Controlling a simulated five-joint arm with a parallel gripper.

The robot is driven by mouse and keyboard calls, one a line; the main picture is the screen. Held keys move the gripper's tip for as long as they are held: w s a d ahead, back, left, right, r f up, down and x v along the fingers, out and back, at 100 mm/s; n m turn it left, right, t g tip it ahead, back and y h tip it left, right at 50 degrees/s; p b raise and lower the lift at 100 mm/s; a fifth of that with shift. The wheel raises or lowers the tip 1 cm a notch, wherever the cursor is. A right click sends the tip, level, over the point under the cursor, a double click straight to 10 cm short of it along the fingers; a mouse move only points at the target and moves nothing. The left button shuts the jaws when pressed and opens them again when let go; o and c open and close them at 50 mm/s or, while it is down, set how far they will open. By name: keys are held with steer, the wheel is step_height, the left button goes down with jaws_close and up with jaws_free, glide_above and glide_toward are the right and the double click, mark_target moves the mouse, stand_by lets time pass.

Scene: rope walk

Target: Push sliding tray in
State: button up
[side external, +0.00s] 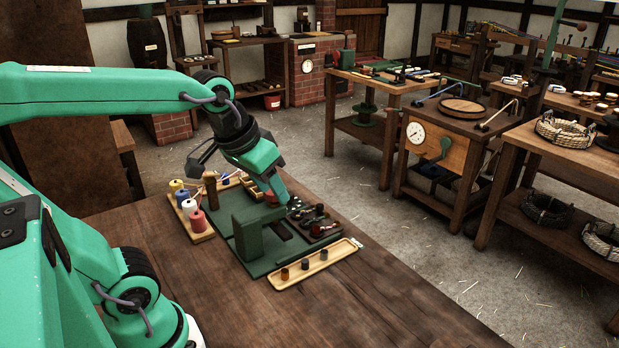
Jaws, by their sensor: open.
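A long light wooden tray (300,276) lies along the front right side of the dark green board (262,266). It holds three small cylinders, one brown and two dark grey. I cannot tell whether this is the sliding tray. A green upright block (248,236) stands on the board just behind it. My gripper (238,186) is open above the board's far part, its green finger pointing down near a reddish piece and dark small parts. The dark jaw is spread to the left. I cannot tell whether the finger touches anything; nothing shows between the jaws.
A wooden rack (204,236) with yellow, blue, white and red spools stands left of the board, with a brown post beside it. The wooden bench top (370,310) is clear at the front and right. Other workbenches stand beyond the floor.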

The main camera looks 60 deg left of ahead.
steer(key=w+a+n+g, duration=0.1)
steer(key=w+a+n, duration=0.2)
steer(key=w, duration=0.5)
steer(key=n+g, duration=0.4)
steer(key=n, duration=0.4)
glide_toward(320, 205)
steer(key=shift+s, duration=0.25)
steer(key=shift+w+a+f, duration=0.1)
steer(key=shift+a+f, duration=0.1)
steer(key=shift+f, duration=0.05)
steer(key=shift+f, duration=0.2)
steer(key=shift+d+f, duration=0.1)
steer(key=shift+f, duration=3.6)
